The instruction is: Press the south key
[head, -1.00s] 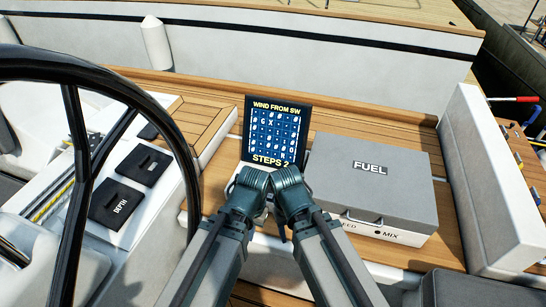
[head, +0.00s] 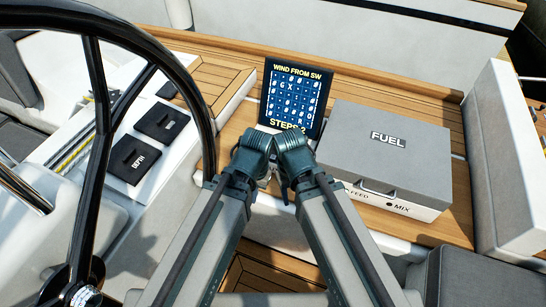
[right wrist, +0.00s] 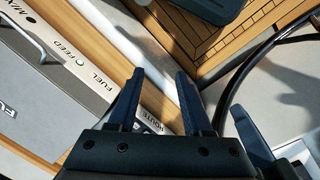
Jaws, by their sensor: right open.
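A dark upright panel (head: 293,95) reads "WIND FROM SW" above a blue grid with a G and an X, and "STEPS 2" below, partly covered. No south key can be made out; the area below the panel is hidden by my wrists. My right gripper (right wrist: 157,75) is open and empty in the right wrist view, above a white strip marked "ROUTE" (right wrist: 152,122). In the head view my right wrist is just in front of the panel. My left wrist is close beside it on the left; its jaws cannot be made out.
A grey FUEL box (head: 390,150) with a handle stands right of the panel on the wooden bench (head: 440,215). A white wall (head: 510,150) stands right.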

